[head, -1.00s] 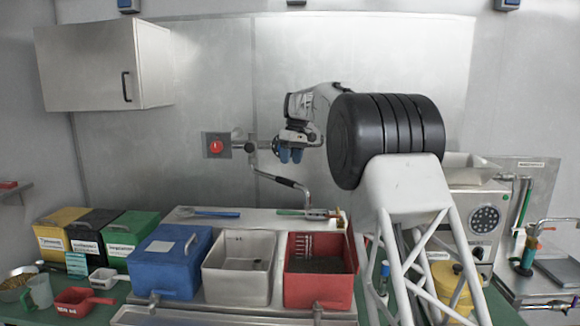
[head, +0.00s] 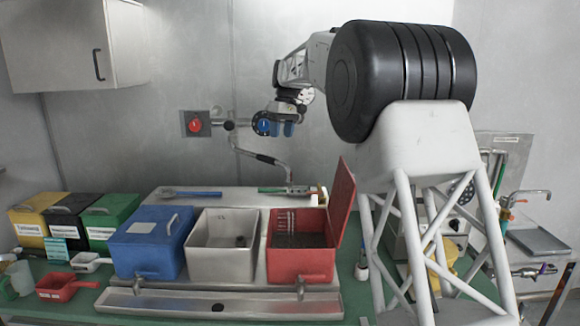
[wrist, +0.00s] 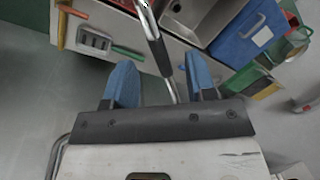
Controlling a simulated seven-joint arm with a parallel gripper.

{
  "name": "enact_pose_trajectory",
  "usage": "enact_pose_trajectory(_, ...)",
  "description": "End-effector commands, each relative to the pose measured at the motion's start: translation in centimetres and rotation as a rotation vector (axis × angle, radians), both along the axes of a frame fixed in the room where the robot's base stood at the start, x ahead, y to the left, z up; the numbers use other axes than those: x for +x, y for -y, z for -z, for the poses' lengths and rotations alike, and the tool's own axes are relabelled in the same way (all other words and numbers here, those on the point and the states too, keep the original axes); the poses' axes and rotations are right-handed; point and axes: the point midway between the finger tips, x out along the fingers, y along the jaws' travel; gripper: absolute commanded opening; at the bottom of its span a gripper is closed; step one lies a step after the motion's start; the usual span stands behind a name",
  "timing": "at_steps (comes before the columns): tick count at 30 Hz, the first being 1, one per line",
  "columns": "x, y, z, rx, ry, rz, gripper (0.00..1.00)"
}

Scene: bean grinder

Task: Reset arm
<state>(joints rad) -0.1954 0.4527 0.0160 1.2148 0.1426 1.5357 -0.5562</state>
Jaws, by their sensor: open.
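My gripper (head: 283,129) hangs in the air in front of the back wall, above the crank handle (head: 262,157) of the grinder.
Below stand a blue lidded box (head: 148,245), a steel bin (head: 222,258) and a red bin (head: 300,262) with its lid raised. Yellow, black and green boxes are at left. A red knob (head: 194,125) is on the wall. The air around my gripper is free.

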Motion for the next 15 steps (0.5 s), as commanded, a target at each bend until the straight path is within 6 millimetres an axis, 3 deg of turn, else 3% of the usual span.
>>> enact_pose_trajectory(15,-10.8,6.1,-2.3,-0.028,0.049,0.157,0.51)
